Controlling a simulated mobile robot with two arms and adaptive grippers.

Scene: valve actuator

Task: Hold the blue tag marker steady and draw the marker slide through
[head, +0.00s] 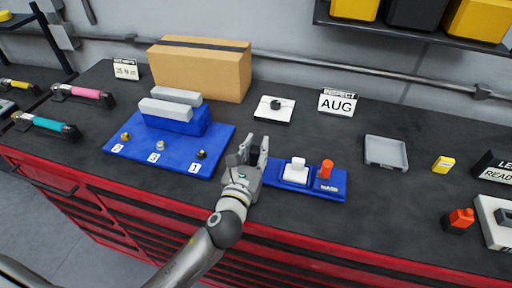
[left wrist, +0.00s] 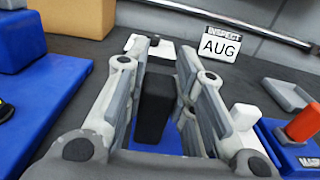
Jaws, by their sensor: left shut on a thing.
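The blue tag marker (head: 334,189) is a flat blue base on the bench, right of my left gripper. It carries a white slide block (head: 297,170) and an orange knob (head: 326,168). My left gripper (head: 259,150) is at the marker's left end. In the left wrist view its fingers (left wrist: 160,52) stand on either side of a dark upright block (left wrist: 155,105) and are shut on it, with blue base visible below. The white block (left wrist: 246,116) and orange knob (left wrist: 303,122) stand to the right, apart from the fingers. The gripper hides the marker's left end in the head view.
A blue stand (head: 130,146) with numbered knobs is to the left, a cardboard box (head: 200,70) behind it. An AUG sign (head: 338,103) and white plate (head: 274,109) stand behind. A grey tray (head: 386,153) and yellow block (head: 443,164) lie right. Bench around the tray is clear.

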